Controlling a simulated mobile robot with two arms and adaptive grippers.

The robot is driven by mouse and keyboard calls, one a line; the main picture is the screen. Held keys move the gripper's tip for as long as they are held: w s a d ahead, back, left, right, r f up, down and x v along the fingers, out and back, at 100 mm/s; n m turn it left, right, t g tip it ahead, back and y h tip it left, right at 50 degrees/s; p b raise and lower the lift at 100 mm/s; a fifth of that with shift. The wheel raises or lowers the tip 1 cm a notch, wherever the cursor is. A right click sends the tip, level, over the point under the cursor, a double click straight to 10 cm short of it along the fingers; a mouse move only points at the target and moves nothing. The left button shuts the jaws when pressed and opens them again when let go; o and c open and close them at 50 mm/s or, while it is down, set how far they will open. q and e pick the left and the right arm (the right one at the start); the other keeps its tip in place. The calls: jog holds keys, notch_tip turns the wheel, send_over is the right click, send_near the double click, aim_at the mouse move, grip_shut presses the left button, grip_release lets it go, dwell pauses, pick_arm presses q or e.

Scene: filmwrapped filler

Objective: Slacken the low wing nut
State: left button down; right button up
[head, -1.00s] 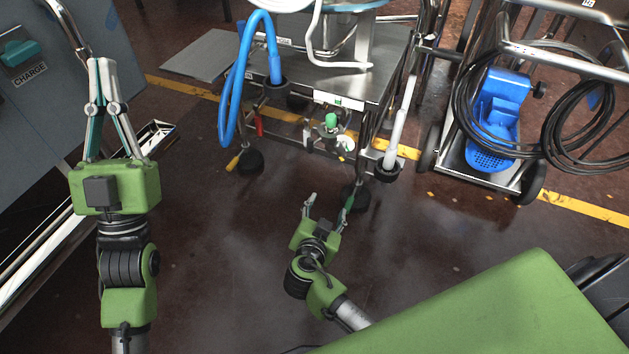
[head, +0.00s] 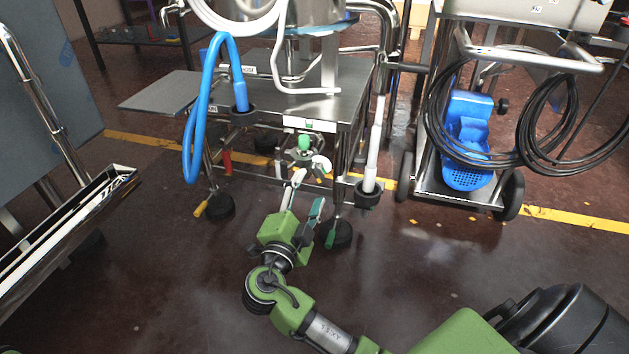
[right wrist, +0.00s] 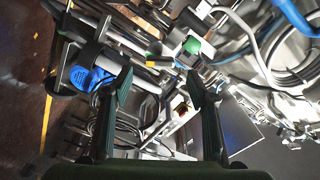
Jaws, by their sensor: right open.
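A small pale winged piece (head: 321,165), which looks like the low wing nut, sits under the cart's front edge, just right of and below a green-capped fitting (head: 304,143). The green cap also shows in the right wrist view (right wrist: 192,45); I cannot clearly make out the wing nut there. My right gripper (head: 306,192) is open, low in front of the cart, its fingers pointing up toward the fitting. In the right wrist view its two fingers (right wrist: 158,76) stand apart with nothing held between them. My left gripper is not in view.
The steel cart (head: 270,108) has a blue hose (head: 190,125) at its left and a white-sleeved leg (head: 373,145) at its right. A blue pump (head: 466,140) and coiled black cable (head: 545,130) stand further right.

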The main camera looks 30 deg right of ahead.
aim_at(316, 176)
jog(key=b+x, duration=0.1)
jog(key=x, duration=0.5)
jog(key=c, duration=1.1)
